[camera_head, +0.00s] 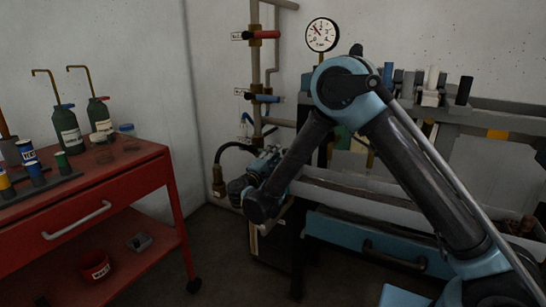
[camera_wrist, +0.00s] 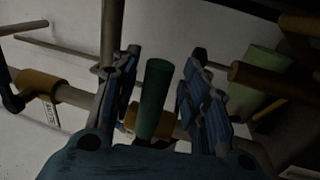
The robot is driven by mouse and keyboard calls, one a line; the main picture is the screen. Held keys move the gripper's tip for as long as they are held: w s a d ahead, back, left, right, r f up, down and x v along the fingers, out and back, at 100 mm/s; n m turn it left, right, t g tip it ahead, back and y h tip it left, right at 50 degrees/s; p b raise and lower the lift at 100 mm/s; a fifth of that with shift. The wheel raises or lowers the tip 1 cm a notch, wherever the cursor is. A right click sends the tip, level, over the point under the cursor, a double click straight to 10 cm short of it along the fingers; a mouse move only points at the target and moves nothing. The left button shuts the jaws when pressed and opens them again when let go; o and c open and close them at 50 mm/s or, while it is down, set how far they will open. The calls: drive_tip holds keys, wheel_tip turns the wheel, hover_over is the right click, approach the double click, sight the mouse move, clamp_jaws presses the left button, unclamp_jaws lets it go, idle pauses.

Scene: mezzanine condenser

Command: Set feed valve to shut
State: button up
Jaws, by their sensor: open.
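In the wrist view, a green valve handle (camera_wrist: 155,98) stands out from a brass-coloured valve body (camera_wrist: 137,122) on a pipe. My gripper (camera_wrist: 162,82) is open, with its blue fingers to the left and right of the green handle and gaps showing on both sides. In the head view, my gripper (camera_head: 256,174) is low at the wall pipes and hides the green handle. A red-handled valve (camera_head: 264,35) and a blue-handled valve (camera_head: 265,98) sit higher on the vertical pipe. Their tags are too small to read, so I cannot tell which is the feed valve.
A pressure gauge (camera_head: 322,34) is on the wall. A dark hose (camera_head: 222,150) curves left of my gripper. A red cart (camera_head: 150,160) with bottles stands left, and a grey bench (camera_head: 360,190) with a blue drawer stands right. Bare floor lies between them.

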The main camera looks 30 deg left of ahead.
drive_tip(key=s+f, duration=0.2)
drive_tip(key=s, duration=0.9)
drive_tip(key=shift+s+f, duration=0.25)
drive_tip(key=shift+s, duration=0.1)
drive_tip(key=shift+d, duration=0.1)
